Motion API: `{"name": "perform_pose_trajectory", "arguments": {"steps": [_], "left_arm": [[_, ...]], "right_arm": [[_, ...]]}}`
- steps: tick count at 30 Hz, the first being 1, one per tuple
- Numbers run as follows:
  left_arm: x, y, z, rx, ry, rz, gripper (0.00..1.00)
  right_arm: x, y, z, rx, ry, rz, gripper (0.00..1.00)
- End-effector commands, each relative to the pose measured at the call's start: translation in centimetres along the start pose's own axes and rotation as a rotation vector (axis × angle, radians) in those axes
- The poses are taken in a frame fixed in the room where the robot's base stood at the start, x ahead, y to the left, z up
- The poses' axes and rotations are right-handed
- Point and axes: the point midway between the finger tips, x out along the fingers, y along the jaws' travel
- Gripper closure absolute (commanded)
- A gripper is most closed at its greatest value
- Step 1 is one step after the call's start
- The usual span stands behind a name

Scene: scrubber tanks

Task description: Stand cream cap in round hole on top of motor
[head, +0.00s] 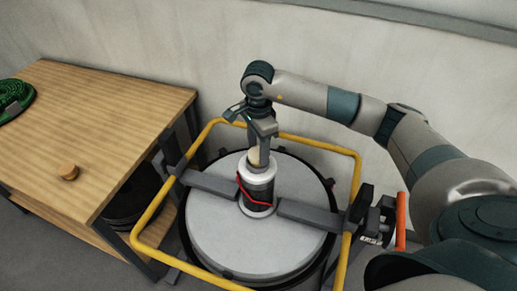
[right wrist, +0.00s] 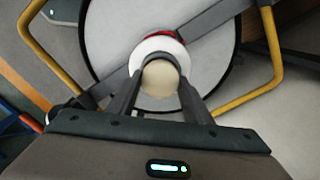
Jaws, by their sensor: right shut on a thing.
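The cream cap (right wrist: 160,79) is a pale round piece between the fingers of my right gripper (right wrist: 158,92). In the head view the right gripper (head: 262,148) points down over the motor, shut on the cap (head: 254,158). The motor (head: 257,190) is a dark upright cylinder with a white top (head: 260,172) and a red wire, standing at the middle of the tank lid. The cap is right at the motor's top; I cannot tell whether it is inside the round hole, which is hidden. My left gripper is not in view.
A yellow rail (head: 150,216) surrounds the round grey tank lid (head: 225,240), with a dark crossbar (head: 308,214) over it. An orange handle (head: 401,220) stands at right.

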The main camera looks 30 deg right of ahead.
Motion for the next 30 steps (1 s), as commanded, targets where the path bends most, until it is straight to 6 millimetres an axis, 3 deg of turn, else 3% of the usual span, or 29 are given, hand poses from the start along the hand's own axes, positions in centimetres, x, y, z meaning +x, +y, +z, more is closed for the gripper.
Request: {"name": "perform_pose_trajectory", "arguments": {"steps": [26, 27, 29, 30], "left_arm": [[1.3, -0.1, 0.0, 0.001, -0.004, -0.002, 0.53], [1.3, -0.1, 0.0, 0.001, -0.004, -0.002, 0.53], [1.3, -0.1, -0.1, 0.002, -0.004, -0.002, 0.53], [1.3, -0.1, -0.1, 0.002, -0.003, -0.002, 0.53]], "right_arm": [[0.9, 0.1, -0.1, 0.002, 0.003, 0.002, 0.76], [0.9, 0.1, -0.1, 0.002, 0.003, 0.002, 0.45], [0.9, 0.1, -0.1, 0.002, 0.003, 0.002, 0.33], [0.9, 0.0, -0.1, 0.001, 0.002, 0.002, 0.33]]}}
